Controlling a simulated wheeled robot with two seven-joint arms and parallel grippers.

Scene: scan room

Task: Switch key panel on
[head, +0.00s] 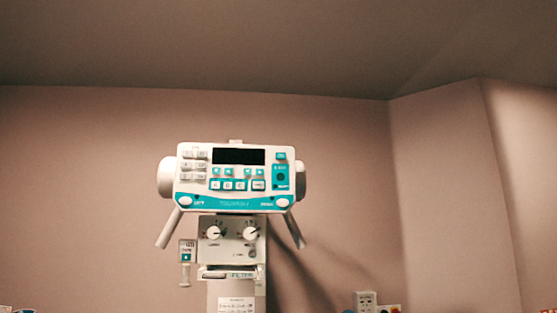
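The key panel (236,178) is a white and teal control face at the top of a machine, a little left of centre in the head view. It has a dark display (239,156), several white and teal keys, and a round dark dial in a teal block (281,177) at its right. The display looks dark, with no lit readout that I can make out. Small labels are too blurred to read. Neither of my grippers shows in the head view.
White handles (169,228) slant down from both sides of the panel. Two knobs (214,233) sit on the box below it, above a column. A small boxy item (366,300) shows at the bottom edge, right of centre. Plain walls stand behind.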

